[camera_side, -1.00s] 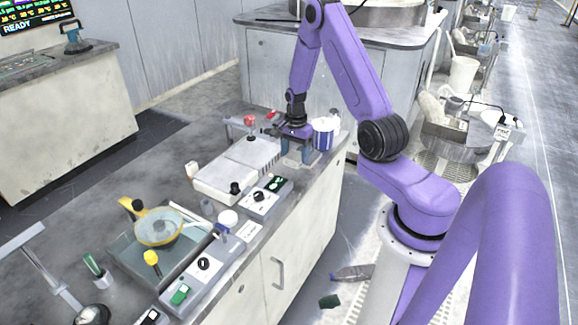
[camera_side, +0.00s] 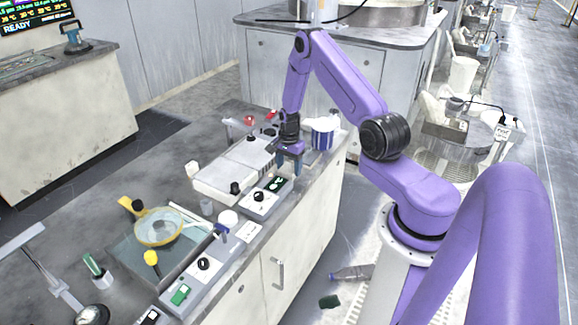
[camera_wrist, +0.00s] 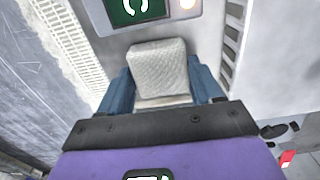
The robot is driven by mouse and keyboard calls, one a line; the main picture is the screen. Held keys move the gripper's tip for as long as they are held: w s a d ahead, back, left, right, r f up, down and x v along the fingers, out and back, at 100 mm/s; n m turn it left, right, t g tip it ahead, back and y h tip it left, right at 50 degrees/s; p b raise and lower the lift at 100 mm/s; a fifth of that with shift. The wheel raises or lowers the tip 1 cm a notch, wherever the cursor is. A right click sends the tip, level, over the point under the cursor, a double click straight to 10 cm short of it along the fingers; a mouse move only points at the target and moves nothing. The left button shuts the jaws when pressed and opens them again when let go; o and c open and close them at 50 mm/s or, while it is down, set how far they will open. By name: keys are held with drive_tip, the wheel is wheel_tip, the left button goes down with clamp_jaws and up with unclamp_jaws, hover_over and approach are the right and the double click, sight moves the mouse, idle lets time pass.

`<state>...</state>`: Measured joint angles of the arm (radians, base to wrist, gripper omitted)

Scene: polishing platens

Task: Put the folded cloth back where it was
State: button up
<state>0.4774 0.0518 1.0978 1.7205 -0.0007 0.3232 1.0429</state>
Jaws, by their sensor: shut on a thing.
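The folded cloth (camera_wrist: 158,68) is a white, finely textured pad in the wrist view, between the two blue fingers. My gripper (camera_wrist: 160,88) is shut on it. In the side view my gripper (camera_side: 289,163) points down close beside the grey machine on the bench and behind a control box; the cloth is not clear there. I cannot tell whether the cloth touches the surface beneath it.
A control box (camera_side: 265,197) with a black knob and green display stands in front of my gripper. A blue-and-white striped container (camera_side: 322,136) stands close by on the right. The bench's right edge is near.

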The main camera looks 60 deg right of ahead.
drive_tip(key=shift+f, duration=0.1)
drive_tip(key=o, duration=1.2)
drive_tip(key=shift+c, duration=0.2)
